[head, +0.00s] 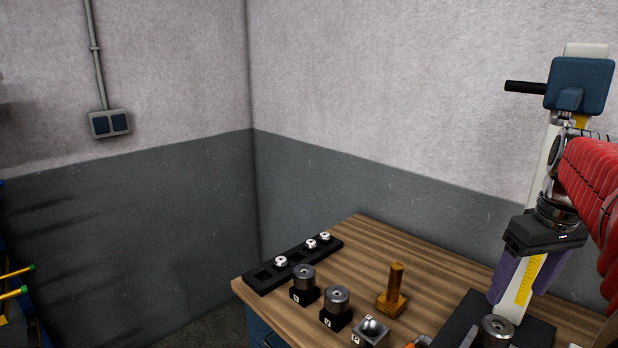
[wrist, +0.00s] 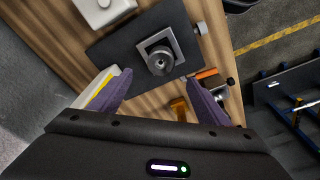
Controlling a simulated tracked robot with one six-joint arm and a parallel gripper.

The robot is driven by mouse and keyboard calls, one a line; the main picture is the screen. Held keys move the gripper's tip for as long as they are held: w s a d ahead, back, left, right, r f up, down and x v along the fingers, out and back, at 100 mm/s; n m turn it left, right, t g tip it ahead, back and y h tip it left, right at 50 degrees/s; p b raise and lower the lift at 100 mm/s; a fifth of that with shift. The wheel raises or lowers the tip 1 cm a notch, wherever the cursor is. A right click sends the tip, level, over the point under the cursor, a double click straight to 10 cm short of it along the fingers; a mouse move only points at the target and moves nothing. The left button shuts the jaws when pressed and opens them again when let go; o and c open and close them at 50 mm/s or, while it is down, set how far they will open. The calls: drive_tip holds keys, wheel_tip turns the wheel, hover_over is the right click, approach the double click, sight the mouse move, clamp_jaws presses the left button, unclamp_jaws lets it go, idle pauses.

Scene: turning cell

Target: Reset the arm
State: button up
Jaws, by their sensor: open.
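My gripper (head: 518,292) is at the right of the head view, pointing down above the dark base plate at the bench's right end. Its purple fingers are apart, with nothing held between them. In the wrist view the open fingers (wrist: 158,80) frame a round metal part (wrist: 162,62) in a square grey holder (wrist: 146,47) on the dark plate (wrist: 115,47). The round part also shows below the gripper in the head view (head: 496,329). My red arm reaches in from the right edge.
A pale column with a yellow scale (head: 523,290) and blue head (head: 580,86) stands close behind my gripper. The wooden bench (head: 365,248) holds a black rack (head: 262,281), several metal parts on black blocks, and a wooden peg stand (head: 394,292). An orange-handled tool (wrist: 206,73) lies beside the plate.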

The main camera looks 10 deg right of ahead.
sight(486, 321)
wheel_tip(486, 321, down, 3)
drive_tip(key=m, duration=0.2)
drive_tip(key=shift+d+f+m, duration=0.15)
drive_tip(key=shift+m, duration=0.15)
drive_tip(key=s+a+f+t, duration=0.1)
drive_tip(key=s+a+f, duration=0.1)
drive_tip(key=a, duration=0.7)
drive_tip(key=s+a+f+n+t, duration=0.1)
drive_tip(key=s+a, duration=0.3)
drive_tip(key=a, duration=0.5)
drive_tip(key=s+a+f+n+t, duration=0.1)
drive_tip(key=s+a+f+t, duration=0.1)
drive_tip(key=a, duration=0.7)
drive_tip(key=shift+s+a+f, duration=0.4)
drive_tip(key=shift+f, duration=0.15)
drive_tip(key=shift+w+d+r, duration=0.1)
